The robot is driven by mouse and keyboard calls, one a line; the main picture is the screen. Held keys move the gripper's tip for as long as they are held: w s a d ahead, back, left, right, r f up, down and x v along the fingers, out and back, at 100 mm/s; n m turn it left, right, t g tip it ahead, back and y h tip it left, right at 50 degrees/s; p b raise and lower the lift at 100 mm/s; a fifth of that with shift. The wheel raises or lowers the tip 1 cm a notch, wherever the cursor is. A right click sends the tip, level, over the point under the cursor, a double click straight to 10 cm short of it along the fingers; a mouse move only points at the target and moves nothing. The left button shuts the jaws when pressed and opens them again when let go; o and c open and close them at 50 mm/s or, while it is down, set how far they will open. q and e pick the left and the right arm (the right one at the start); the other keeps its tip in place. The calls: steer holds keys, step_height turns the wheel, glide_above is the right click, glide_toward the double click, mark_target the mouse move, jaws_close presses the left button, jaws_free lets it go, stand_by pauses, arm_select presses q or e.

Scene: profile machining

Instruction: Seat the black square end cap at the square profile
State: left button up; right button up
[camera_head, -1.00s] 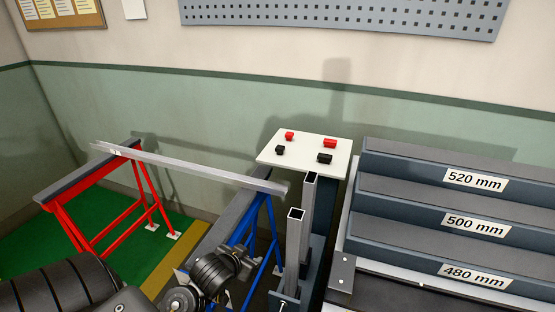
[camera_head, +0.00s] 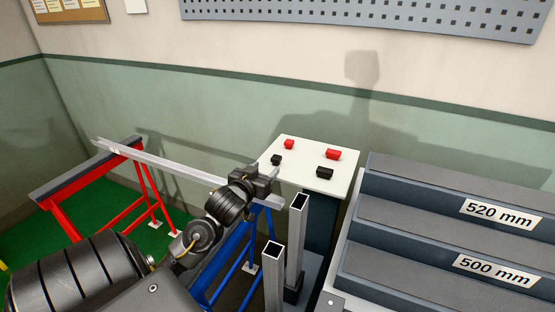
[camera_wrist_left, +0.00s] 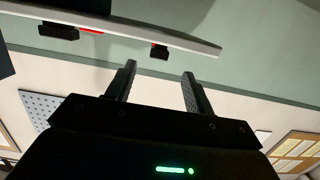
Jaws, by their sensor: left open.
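A small black cap (camera_head: 276,160) and a longer black cap (camera_head: 325,173) lie on a white table top (camera_head: 306,179). The small one looks the squarer. Both also show in the left wrist view, the small cap (camera_wrist_left: 160,52) and the longer cap (camera_wrist_left: 59,32). Two upright open-topped metal profiles stand in front of the table, a nearer one (camera_head: 273,280) and a farther one (camera_head: 297,240); I cannot tell surely which is square. My left gripper (camera_head: 274,174) is open and empty, beside the table's front left edge, near the small black cap. My right gripper is not in view.
Two red caps, a small one (camera_head: 289,144) and a longer one (camera_head: 333,154), lie farther back on the table. A long metal bar (camera_head: 175,168) lies across the red stand (camera_head: 90,195) and blue stand (camera_head: 232,262). Stepped grey shelves (camera_head: 425,215) fill the right.

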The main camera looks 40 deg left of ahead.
mark_target(274, 161)
arm_select(q)
steer(key=shift+x, duration=0.75)
steer(key=shift+w+f, duration=0.1)
steer(key=shift+w, duration=0.2)
steer(key=shift+w+a, duration=0.15)
steer(key=shift+w, duration=0.2)
steer(key=x, duration=0.3)
steer(key=shift+w+a+p, duration=0.15)
steer(key=shift+w+p, duration=0.2)
steer(key=shift+w, duration=0.05)
steer(key=shift+w+a+f, duration=0.1)
steer(key=shift+w, duration=0.2)
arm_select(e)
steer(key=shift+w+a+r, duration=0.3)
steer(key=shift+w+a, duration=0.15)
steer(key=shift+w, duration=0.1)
arm_select(q)
steer(key=shift+c, duration=0.2)
